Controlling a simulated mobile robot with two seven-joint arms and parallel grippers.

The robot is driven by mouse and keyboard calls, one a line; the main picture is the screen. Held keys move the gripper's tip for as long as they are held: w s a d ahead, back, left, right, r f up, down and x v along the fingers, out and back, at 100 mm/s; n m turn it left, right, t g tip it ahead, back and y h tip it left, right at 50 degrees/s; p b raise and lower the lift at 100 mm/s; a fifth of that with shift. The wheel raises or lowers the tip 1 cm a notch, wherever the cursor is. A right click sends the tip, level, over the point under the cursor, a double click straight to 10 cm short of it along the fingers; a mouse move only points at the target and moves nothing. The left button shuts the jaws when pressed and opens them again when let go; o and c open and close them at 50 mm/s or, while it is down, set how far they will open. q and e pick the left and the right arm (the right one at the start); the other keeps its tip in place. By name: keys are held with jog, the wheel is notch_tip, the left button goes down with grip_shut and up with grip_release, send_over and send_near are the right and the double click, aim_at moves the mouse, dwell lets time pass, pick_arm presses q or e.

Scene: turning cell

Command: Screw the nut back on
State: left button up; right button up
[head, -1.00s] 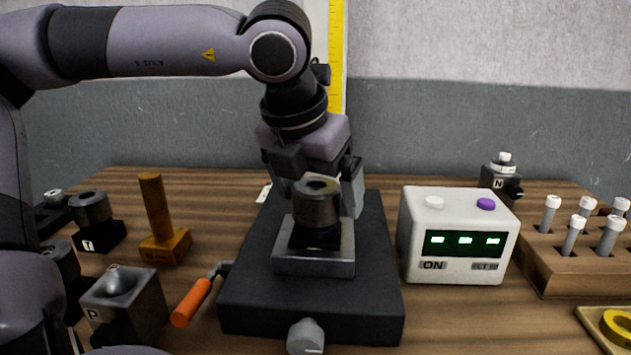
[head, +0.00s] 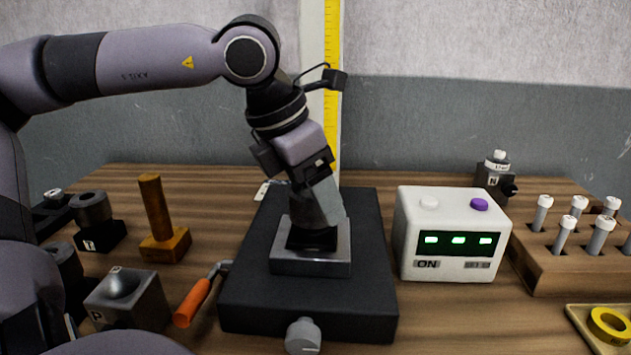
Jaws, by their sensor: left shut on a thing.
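My left gripper (head: 318,215) points down over the fixture and is shut at the place of the round metal nut, which its broad grey finger hides. Below the fingers a dark base shows in a square steel block (head: 312,262). The block sits on the black machine bed (head: 370,275), which has an orange-handled crank (head: 192,302) at its left and a grey knob (head: 303,335) at its front. Whether the nut is level or how far it sits on its thread is hidden. My right gripper is not in view.
A white box (head: 448,258) marked ON with green lights stands close right of the bed. A wooden rack of tubes (head: 570,275) is farther right. At left stand a wooden stamp-like post (head: 157,210), a grey P block (head: 130,295) and a dark T holder (head: 98,236).

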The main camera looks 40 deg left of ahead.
pick_arm(q)
jog(key=shift+a+r+m+h+p, duration=0.1)
jog(key=shift+r+m+h+p, duration=0.15)
jog(key=shift+m+p, duration=0.45)
jog(key=shift+w+f+m, duration=0.1)
jog(key=shift+f+m, duration=0.1)
jog(key=shift+m, duration=0.5)
jog(key=shift+g, duration=0.3)
